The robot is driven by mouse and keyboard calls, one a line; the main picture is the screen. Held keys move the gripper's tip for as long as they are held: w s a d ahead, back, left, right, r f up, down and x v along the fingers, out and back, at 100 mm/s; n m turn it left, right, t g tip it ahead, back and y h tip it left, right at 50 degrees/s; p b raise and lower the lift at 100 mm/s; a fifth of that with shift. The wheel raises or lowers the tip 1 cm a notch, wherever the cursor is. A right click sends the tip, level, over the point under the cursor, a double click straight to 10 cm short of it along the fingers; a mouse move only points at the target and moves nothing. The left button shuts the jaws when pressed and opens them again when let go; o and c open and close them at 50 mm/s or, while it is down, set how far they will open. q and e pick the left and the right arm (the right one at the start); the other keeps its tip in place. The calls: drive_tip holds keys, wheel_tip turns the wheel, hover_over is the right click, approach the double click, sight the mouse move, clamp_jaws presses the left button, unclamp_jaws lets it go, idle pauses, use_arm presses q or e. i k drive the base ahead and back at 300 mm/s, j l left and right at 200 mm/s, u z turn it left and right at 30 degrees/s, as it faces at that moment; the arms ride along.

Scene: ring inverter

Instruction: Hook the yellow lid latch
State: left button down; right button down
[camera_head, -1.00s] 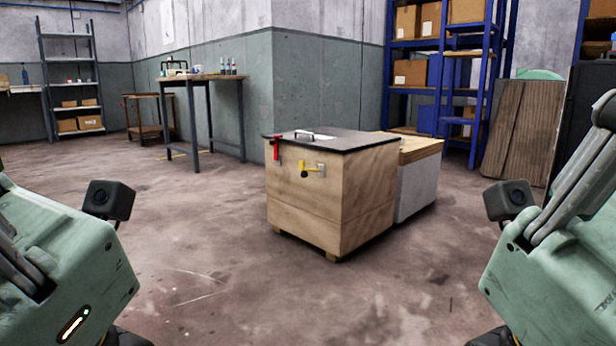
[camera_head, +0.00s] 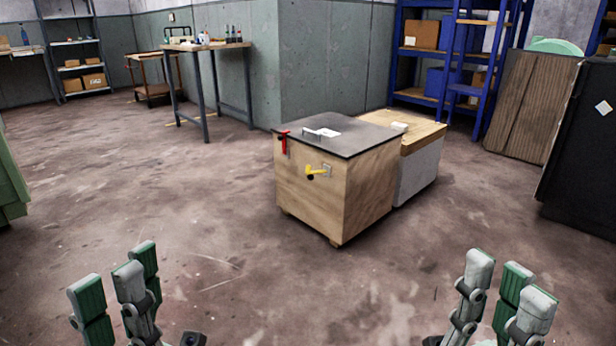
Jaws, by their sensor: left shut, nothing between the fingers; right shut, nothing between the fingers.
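The yellow lid latch (camera_head: 319,171) is on the front face of a wooden box (camera_head: 310,199), near its top edge. It has a dark knob at its left end and a small light plate at its right. Whether it is hooked is too small to tell. The box has a dark flat lid (camera_head: 345,133) with a handle, and the lid lies down on the box. My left gripper (camera_head: 115,290) is at the bottom left and my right gripper (camera_head: 505,290) at the bottom right. Both are shut, empty and well short of the box.
A red clamp-like part (camera_head: 284,141) hangs at the box's upper left edge. A light block with a wooden top (camera_head: 423,135) stands against the box's right side. A workbench (camera_head: 205,46) and blue shelves (camera_head: 470,62) are behind. The floor before the box is clear.

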sight(308, 171)
drive_tip(key=i+z, duration=0.25)
drive_tip(key=i, duration=2)
